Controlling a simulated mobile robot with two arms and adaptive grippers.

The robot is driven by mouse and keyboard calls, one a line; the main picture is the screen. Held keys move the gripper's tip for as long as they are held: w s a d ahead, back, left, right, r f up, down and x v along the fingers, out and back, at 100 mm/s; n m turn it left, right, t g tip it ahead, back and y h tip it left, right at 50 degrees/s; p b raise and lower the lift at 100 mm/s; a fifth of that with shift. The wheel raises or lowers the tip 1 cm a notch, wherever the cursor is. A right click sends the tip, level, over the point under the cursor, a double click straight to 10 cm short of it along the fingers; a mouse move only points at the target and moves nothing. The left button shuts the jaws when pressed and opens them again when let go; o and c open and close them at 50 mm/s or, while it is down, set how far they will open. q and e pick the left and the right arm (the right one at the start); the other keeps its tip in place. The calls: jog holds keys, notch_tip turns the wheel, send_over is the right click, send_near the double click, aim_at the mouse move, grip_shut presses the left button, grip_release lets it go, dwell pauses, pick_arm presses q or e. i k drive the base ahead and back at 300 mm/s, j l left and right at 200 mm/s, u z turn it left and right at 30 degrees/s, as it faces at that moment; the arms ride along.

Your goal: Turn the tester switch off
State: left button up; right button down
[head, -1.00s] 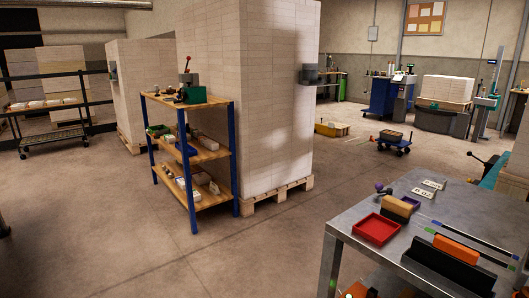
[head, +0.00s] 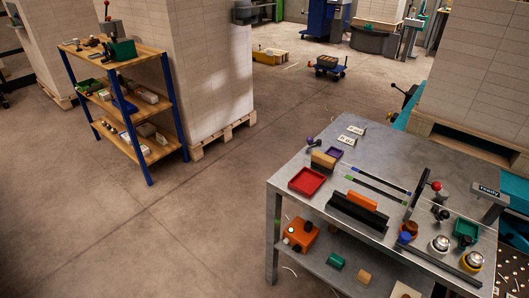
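No part is plainly marked as the tester switch in the head view, and I cannot tell which device is the tester. A lever with a red ball knob (head: 435,186) stands on the right part of the metal table (head: 400,150). Behind it to the right is a small grey sign (head: 487,191) with dark lettering. An orange box with dark knobs (head: 300,233) sits on the table's lower shelf; its switch position is too small to tell. Neither of my grippers is in view.
The table also holds a red tray (head: 307,181), a black holder (head: 357,212) with an orange block, and several metal cups. A wooden shelf cart (head: 138,105) stands at left before stacked reams (head: 195,65). The floor (head: 185,230) between is clear.

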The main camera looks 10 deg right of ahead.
aim_at(296, 247)
jog(key=z, duration=0.4)
jog(key=i+j+z, duration=0.1)
jog(key=z, duration=0.3)
jog(key=j+z, duration=0.15)
jog(key=z, duration=0.25)
jog(key=i+j+z, duration=0.1)
jog(key=z, duration=0.3)
jog(key=i+j+z, duration=0.1)
jog(key=j+z, duration=0.3)
jog(key=j, duration=0.65)
jog(key=k+j+z, duration=0.1)
jog(key=j+z, duration=0.3)
jog(key=j, duration=0.65)
